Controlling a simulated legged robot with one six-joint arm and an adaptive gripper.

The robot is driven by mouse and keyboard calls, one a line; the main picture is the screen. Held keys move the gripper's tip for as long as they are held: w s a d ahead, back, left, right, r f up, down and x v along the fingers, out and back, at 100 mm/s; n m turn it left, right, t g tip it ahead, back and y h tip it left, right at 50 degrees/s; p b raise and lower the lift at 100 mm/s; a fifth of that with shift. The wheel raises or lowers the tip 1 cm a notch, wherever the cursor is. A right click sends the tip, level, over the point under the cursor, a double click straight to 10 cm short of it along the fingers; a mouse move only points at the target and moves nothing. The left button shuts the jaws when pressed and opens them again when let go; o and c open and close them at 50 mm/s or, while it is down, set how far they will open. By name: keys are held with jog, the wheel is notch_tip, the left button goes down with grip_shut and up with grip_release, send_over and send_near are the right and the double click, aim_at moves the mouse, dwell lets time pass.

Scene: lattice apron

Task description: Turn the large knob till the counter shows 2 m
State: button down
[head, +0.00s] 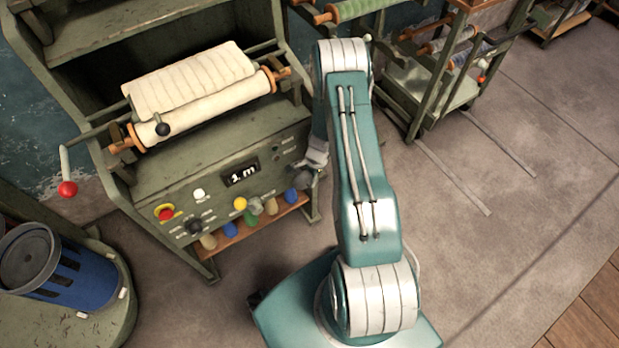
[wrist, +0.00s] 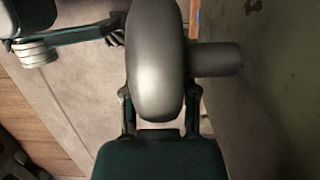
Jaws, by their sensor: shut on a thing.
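The counter (head: 241,174) on the green machine's front panel reads 1 m. In the wrist view the large grey knob (wrist: 156,55) fills the middle, on a thick shaft (wrist: 216,58) that runs right to the green panel. My gripper (wrist: 159,100) has one finger on each side of the knob and is shut on it. In the head view my gripper (head: 305,178) is at the panel's right end, small and partly hidden by my arm. The knob's outline there is hard to make out.
The panel also carries a red button (head: 166,213), a white button (head: 198,194), a yellow button (head: 240,203) and a black knob (head: 195,226). A red-ended crank (head: 68,188) sticks out left. A blue bin (head: 75,275) stands at lower left.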

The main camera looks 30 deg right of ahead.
jog(key=y, duration=0.3)
jog(key=shift+w+f, duration=0.1)
jog(key=shift+f, duration=0.25)
jog(key=y, duration=0.3)
jog(key=shift+a+f+y, duration=0.25)
jog(key=shift+y, duration=0.05)
jog(key=y, duration=0.3)
jog(key=shift+a+f, duration=0.15)
jog(key=shift+a, duration=0.15)
jog(key=shift+a+g+y, duration=0.2)
jog(key=shift+g+y, duration=0.1)
jog(key=shift+y, duration=0.8)
jog(key=shift+c, duration=1.9)
grip_release()
jog(key=v, duration=1.2)
jog(key=shift+f, duration=0.25)
